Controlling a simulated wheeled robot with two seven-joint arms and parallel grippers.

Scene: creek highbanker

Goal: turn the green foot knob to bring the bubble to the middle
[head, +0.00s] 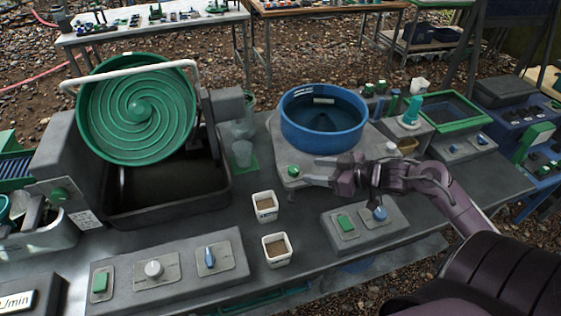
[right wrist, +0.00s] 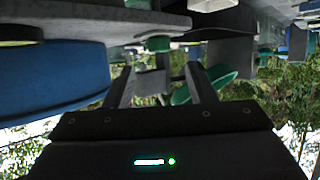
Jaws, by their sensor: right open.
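The green foot knob (head: 293,171) sits at the front left corner of the grey base plate under the blue bowl (head: 323,140). My right gripper (head: 308,171) is open just right of the knob, with its fingers pointing left towards it. In the right wrist view a green knob (right wrist: 158,43) shows beyond my open, empty fingers (right wrist: 160,80), with a gap between. A small pale strip (head: 324,100) lies on the bowl's inner back wall; I cannot tell whether it is the level, and no bubble can be made out. My left gripper is not in view.
A control box (head: 362,226) with a green button and blue knob stands below my right forearm. Two white sand cups (head: 277,250) stand left of it. A large green spiral wheel (head: 138,112) is at the left. Bottles and a green-rimmed tray (head: 452,112) stand behind my wrist.

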